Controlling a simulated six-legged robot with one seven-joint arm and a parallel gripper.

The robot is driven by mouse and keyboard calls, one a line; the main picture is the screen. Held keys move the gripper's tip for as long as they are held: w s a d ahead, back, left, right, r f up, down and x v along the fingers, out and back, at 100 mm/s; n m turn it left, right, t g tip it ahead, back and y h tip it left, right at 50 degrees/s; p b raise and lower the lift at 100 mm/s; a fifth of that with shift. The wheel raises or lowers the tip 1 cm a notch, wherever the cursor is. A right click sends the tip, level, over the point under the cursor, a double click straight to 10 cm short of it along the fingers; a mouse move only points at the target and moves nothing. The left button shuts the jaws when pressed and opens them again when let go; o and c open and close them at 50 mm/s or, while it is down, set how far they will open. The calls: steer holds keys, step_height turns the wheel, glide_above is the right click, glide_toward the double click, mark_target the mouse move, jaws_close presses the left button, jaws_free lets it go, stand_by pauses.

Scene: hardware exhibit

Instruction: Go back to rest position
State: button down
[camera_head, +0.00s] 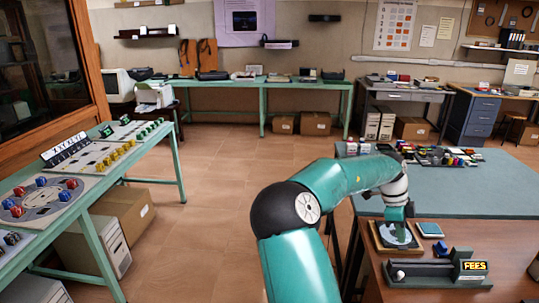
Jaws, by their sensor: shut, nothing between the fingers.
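My teal arm reaches from the bottom middle to the right and bends down at its end. My gripper (399,228) points down over a square wooden-framed board (380,243) with a grey-green round face. The fingers are small in this view and appear shut with nothing held. I cannot tell whether the fingertips touch the board. The gripper and wrist hide part of the board.
A wooden desk (430,293) holds a FEES device (440,270) and a small blue-topped square item (430,229). Behind is a grey-green table (500,185) with many small coloured items. A console table (105,165) stands left. Open tiled floor (200,230) lies between.

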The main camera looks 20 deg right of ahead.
steer(key=a+r+n+t+y, duration=0.2)
steer(key=a+n, duration=0.5)
steer(key=a, duration=0.4)
steer(key=a+r+n+t+y, duration=0.1)
steer(key=a+n+t+y, duration=0.15)
steer(key=a+n, duration=0.65)
steer(key=s+a+r+n+t, duration=0.1)
steer(key=s+a+r+n, duration=0.1)
steer(key=a, duration=0.5)
steer(key=s+a+r+n+t+h, duration=0.1)
steer(key=s+a+r+n+t, duration=0.1)
steer(key=s+a+n, duration=0.3)
steer(key=s+a+r+n+t+h, duration=0.1)
steer(key=a+n, duration=0.4)
steer(key=a, duration=0.5)
steer(key=shift+s+a+r+n, duration=0.2)
steer(key=shift+s+r+n, duration=0.2)
steer(key=shift+s+r, duration=0.7)
